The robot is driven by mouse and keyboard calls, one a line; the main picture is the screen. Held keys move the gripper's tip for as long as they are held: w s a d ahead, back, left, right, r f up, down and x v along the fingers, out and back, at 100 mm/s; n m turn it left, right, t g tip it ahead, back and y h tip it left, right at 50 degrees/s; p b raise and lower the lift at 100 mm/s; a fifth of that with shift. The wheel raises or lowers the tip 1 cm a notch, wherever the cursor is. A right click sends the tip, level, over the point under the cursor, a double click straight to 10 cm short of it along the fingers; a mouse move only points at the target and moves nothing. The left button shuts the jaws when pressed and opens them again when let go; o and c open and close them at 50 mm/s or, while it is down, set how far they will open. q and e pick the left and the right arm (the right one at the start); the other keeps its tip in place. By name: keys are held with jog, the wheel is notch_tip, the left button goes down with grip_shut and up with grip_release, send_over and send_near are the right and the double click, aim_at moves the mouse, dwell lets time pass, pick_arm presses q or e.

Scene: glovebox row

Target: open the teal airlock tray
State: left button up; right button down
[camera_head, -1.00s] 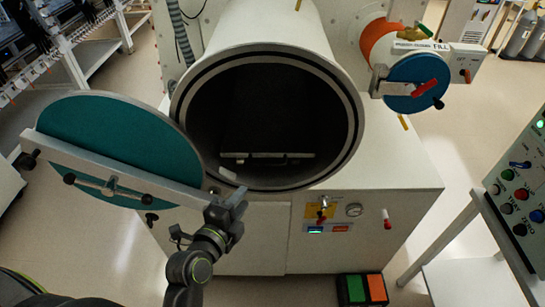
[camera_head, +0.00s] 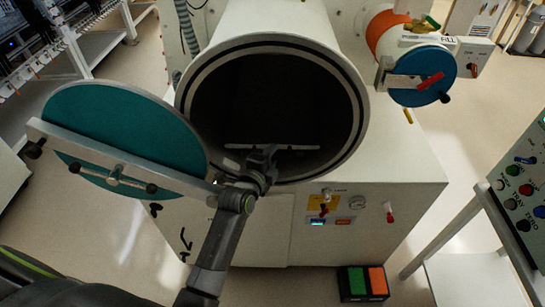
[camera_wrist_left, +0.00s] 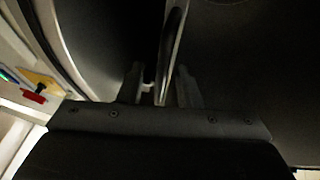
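The teal round door (camera_head: 125,120) of the airlock stands swung open to the left of the chamber mouth. Inside the dark chamber (camera_head: 275,100) the tray shows as a pale front edge (camera_head: 300,147), partly hidden by my left gripper. My left gripper (camera_head: 272,154) is at the lower part of the mouth, in front of the tray edge. In the left wrist view its fingers (camera_wrist_left: 160,88) are apart, with a thin bar (camera_wrist_left: 174,45), which looks like the tray's handle, running between or just beyond them. Contact cannot be told. My right gripper is not in view.
The white chamber rim (camera_head: 360,110) surrounds the opening close to my left gripper. A smaller blue-capped port (camera_head: 420,95) is at the upper right. A control panel (camera_head: 520,195) stands at the right. A green and orange pedal box (camera_head: 362,283) lies on the floor.

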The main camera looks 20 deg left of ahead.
pick_arm(q)
jog(key=shift+w, duration=0.3)
jog(key=shift+c, duration=0.4)
grip_shut()
jog(key=shift+s+f, duration=0.1)
